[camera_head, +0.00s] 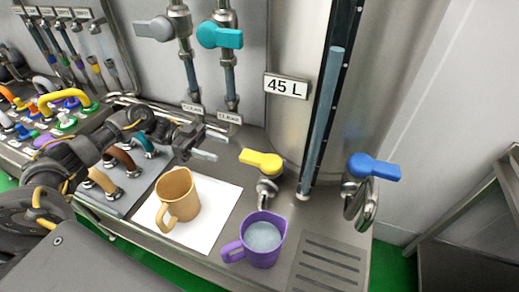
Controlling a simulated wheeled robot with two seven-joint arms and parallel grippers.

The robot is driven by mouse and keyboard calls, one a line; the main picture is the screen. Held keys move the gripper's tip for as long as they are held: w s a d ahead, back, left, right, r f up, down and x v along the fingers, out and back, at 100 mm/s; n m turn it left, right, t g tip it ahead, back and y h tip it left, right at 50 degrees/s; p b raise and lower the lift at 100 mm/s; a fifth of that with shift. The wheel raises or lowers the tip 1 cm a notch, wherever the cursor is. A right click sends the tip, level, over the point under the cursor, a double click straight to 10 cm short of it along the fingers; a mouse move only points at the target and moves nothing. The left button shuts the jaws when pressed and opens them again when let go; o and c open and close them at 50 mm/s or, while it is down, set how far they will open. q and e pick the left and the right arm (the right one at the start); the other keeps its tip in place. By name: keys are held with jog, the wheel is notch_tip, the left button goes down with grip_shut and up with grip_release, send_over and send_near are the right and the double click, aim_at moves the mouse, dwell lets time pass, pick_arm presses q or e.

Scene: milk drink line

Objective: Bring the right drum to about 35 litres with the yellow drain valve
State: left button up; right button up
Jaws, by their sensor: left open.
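The right drum is the large steel cylinder (300,60) with a "45 L" plate (286,86). Its upright gauge tube (322,120) shows a blue-grey column whose top is near the upper part of the view; the scale marks are too small to read. The yellow drain valve (261,162) is a lever on a spout low on the drum. A purple mug (262,240) with pale blue-grey liquid stands below and in front of that spout. I see no clear stream. My left gripper (212,143) is open and empty, left of the yellow lever and apart from it. My right gripper is not in view.
A tan mug (178,196) stands on a white mat (222,212) left of the purple mug. A blue lever (374,167) is to the right, and teal (220,36) and grey (155,28) levers are on pipes behind. A slotted drain plate (328,264) lies at front right.

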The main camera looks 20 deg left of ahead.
aim_at(245, 153)
pick_arm(q)
jog(key=d+p, duration=0.1)
jog(key=d, duration=0.2)
jog(key=d+p, duration=0.2)
jog(key=d, duration=0.1)
jog(key=w+d+p, duration=0.1)
jog(key=d+p, duration=0.1)
jog(key=d, duration=0.1)
jog(key=shift+d, duration=0.2)
jog(key=shift+d+f, duration=0.15)
jog(key=shift+d, duration=0.55)
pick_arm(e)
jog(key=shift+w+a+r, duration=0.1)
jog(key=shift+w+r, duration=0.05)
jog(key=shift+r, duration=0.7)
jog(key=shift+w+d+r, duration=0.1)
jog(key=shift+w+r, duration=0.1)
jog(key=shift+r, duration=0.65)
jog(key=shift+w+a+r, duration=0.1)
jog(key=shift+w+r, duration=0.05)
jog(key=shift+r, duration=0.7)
pick_arm(q)
jog(key=shift+c, duration=0.2)
